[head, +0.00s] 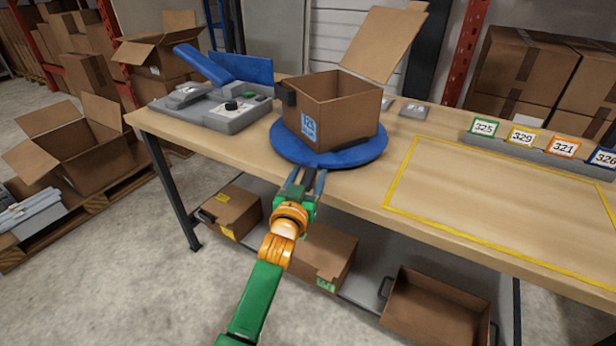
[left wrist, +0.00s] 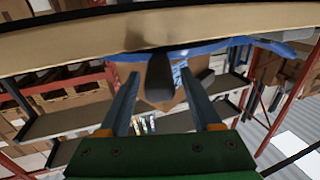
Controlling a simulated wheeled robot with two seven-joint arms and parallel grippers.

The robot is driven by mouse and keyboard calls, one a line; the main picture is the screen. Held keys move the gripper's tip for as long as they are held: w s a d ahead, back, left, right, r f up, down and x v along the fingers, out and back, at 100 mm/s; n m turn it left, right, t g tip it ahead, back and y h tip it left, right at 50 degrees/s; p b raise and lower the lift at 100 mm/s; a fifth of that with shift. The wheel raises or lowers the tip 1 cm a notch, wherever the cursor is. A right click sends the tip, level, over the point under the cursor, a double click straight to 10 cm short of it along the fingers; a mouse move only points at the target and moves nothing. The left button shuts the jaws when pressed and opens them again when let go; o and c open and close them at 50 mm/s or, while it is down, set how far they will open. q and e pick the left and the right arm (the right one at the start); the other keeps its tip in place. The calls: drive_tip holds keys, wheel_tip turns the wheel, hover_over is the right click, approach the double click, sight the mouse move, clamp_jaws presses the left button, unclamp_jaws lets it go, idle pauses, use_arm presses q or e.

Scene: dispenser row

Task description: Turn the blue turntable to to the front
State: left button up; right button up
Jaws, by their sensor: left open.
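The blue turntable (head: 372,152) is a round disc near the front edge of the wooden table. An open cardboard box (head: 350,115) sits on it, with a blue and white label on one face and a dark handle (head: 289,95) on its left side. My left gripper (head: 306,181) is open at the turntable's front rim; contact cannot be told. In the left wrist view, the two fingers of the left gripper (left wrist: 160,90) stand apart, with a dark piece and part of the box between them. The turntable's blue rim (left wrist: 225,45) shows behind. My right gripper is out of view.
A grey fixture (head: 215,108) with a blue flap stands left of the turntable. A yellow-outlined area (head: 490,205) on the right of the table is empty. Numbered cards (head: 523,137) stand behind it. Boxes (head: 232,210) sit on the shelf below.

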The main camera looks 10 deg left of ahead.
use_arm(q)
drive_tip(key=s+p, duration=0.1)
drive_tip(key=s, duration=0.6)
drive_tip(key=shift+a, duration=0.35)
